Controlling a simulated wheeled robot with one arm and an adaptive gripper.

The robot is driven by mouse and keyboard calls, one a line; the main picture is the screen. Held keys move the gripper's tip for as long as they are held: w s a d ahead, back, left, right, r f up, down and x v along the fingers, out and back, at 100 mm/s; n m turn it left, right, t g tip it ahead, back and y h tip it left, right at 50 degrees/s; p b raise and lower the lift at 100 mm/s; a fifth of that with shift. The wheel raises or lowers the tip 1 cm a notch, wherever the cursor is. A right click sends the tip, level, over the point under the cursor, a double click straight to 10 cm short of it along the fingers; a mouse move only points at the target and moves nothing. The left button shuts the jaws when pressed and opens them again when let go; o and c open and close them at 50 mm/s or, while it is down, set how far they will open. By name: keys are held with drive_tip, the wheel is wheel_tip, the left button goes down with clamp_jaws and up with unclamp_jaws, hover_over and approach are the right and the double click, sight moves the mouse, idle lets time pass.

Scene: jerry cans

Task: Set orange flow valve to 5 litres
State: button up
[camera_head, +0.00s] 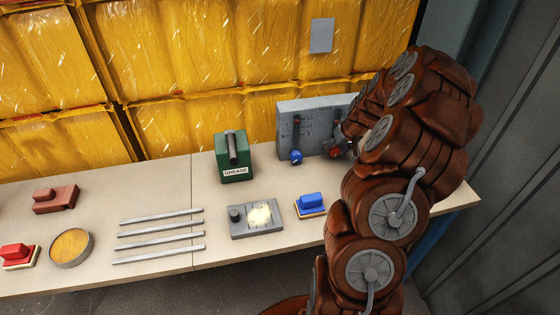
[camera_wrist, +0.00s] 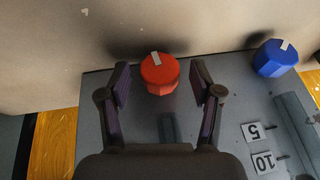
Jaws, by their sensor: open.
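The orange flow valve shows as a red-orange knob (camera_wrist: 160,74) with a white pointer mark, on a grey panel (camera_head: 305,110). In the wrist view the pointer lies toward the top of the picture, tilted slightly left. My gripper (camera_wrist: 160,80) is open, with one finger on each side of the knob and a visible gap on both sides. In the head view the knob (camera_head: 333,153) is partly hidden by my gripper. The red-orange knob's scale is mostly hidden behind my arm.
A blue knob (camera_wrist: 274,58) sits beside it, with labels 5 and 10 near it. A green grease box (camera_head: 234,160), a grey device (camera_head: 256,218), a blue block (camera_head: 311,204) and several metal rods (camera_head: 160,236) are on the bench (camera_head: 185,185). Yellow wrapped stacks stand behind.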

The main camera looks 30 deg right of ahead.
drive_tip(key=shift+r, duration=0.1)
drive_tip(key=shift+d+r, duration=0.1)
drive_tip(key=b+v, duration=0.2)
drive_tip(key=v, duration=0.5)
drive_tip(key=s+a+r+n+g, duration=0.1)
drive_tip(key=a+r, duration=0.1)
drive_tip(key=a, duration=0.7)
drive_tip(key=s+a+r+n+g+y, duration=0.1)
drive_tip(key=s+a+r, duration=0.1)
drive_tip(key=a, duration=0.7)
drive_tip(key=s+a+r+n+g+y, duration=0.1)
drive_tip(key=s+a+r, duration=0.1)
drive_tip(key=a, duration=0.7)
drive_tip(key=shift+s+r+p, duration=0.2)
drive_tip(key=shift+r+p, duration=0.15)
drive_tip(key=shift+r, duration=0.25)
drive_tip(key=shift+a, duration=0.2)
